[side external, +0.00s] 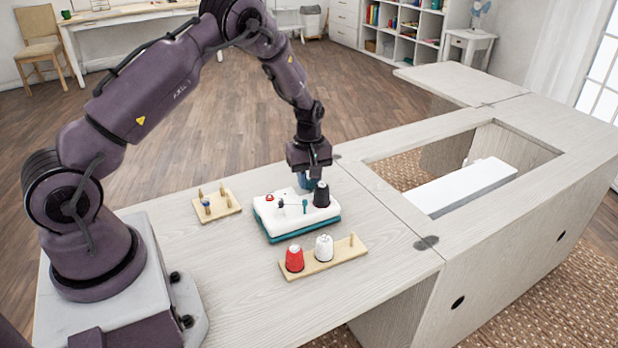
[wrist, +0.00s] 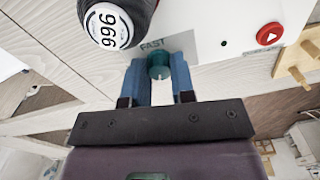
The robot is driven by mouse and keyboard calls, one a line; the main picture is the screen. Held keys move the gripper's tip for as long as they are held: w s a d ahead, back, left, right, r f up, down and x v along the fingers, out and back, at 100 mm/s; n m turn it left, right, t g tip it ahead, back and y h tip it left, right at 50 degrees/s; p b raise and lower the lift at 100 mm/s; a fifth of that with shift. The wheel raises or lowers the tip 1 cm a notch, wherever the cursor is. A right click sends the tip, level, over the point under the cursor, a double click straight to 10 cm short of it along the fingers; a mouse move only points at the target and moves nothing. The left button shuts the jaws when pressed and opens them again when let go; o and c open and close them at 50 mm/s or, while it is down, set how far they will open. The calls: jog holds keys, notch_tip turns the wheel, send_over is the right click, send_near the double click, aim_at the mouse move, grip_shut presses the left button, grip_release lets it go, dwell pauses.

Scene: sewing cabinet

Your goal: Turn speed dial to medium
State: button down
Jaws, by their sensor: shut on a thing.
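The speed dial (wrist: 158,70) is a teal knob on the white face of the machine (side external: 268,215), with the word "FAST" printed beside it in the wrist view. My gripper (wrist: 158,80) has its blue fingers shut on the dial, one finger on each side. A pale mark shows on the knob, but its exact setting is hard to read. In the side external view my gripper (side external: 307,180) reaches down at the machine's far edge, and the dial is hidden there.
A black spool (side external: 321,195) stands on the machine close to my gripper. A red button (wrist: 269,34) is on its face. A rack (side external: 350,254) with red and white spools is in front, and a small peg rack (side external: 217,207) is to the left. A cabinet opening (side external: 375,167) lies right.

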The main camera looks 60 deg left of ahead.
aim_at(309, 180)
jog(key=m, duration=1.3)
jog(key=shift+w, duration=0.1)
jog(key=shift+m, duration=0.4)
jog(key=c, duration=1)
grip_release()
jog(key=shift+o, duration=0.2)
notch_tip(309, 180, up, 13)
